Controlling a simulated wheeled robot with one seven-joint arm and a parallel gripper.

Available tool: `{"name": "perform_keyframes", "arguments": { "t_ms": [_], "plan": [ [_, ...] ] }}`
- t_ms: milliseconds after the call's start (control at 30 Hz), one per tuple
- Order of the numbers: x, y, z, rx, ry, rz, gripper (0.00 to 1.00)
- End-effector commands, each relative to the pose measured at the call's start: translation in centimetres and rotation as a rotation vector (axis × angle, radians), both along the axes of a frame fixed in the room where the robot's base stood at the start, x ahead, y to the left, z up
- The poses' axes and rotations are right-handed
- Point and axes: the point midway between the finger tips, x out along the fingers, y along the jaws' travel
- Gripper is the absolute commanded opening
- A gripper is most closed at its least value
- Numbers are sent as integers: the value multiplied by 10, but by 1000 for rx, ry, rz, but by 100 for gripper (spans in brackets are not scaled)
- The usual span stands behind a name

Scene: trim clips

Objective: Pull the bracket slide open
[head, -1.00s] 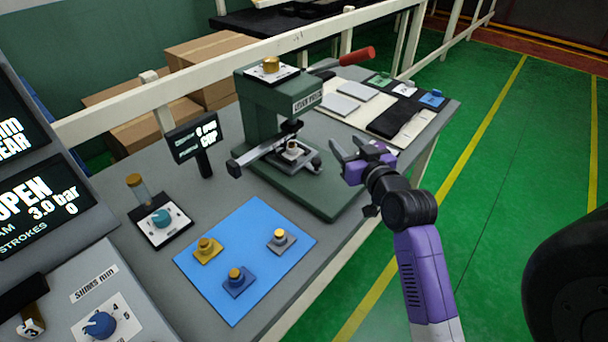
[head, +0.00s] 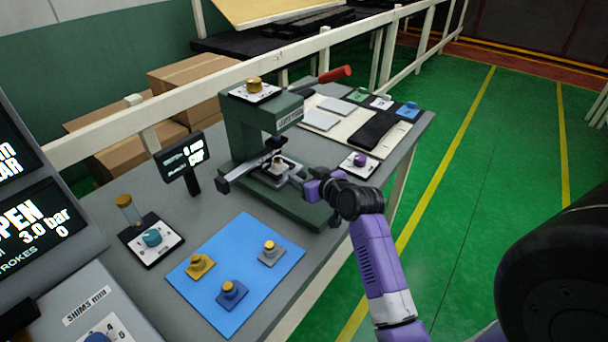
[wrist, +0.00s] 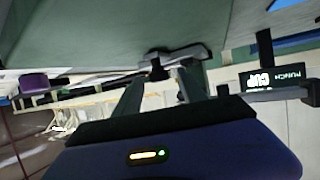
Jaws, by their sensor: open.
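The green arbor press (head: 243,140) stands on the grey bench. At its base is a grey bracket slide (head: 270,178) with a small light part on it; a grey bar with a dark square end (head: 224,185) reaches out to the left. My gripper (head: 306,187) is at the right side of the press base, close to the slide's right end. In the wrist view my gripper (wrist: 160,80) is open, and a grey bracket-shaped piece (wrist: 178,54) shows just beyond and partly between the fingertips. I cannot tell whether the fingers touch it.
A blue mat (head: 235,290) with three knobbed clips lies in front of the press. A small display (head: 183,157) stands left of it. A purple knob (head: 360,160) sits on a plate to the right. A red-handled lever (head: 334,75) sticks out behind. A white rail (head: 230,100) runs behind the bench.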

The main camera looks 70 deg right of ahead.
Motion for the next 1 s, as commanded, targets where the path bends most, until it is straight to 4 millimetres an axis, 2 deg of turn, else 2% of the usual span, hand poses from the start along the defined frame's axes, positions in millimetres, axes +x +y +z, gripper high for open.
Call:
{"name": "perform_keyframes", "arguments": {
  "t_ms": [300,500,567,1000],
  "plan": [
    [2,-2,-1,-1,-1,0,48],
    [2,-2,-1,-1,-1,0,9],
    [2,-2,-1,-1,-1,0,0],
    [2,-2,-1,-1,-1,0,0]
  ]
}}
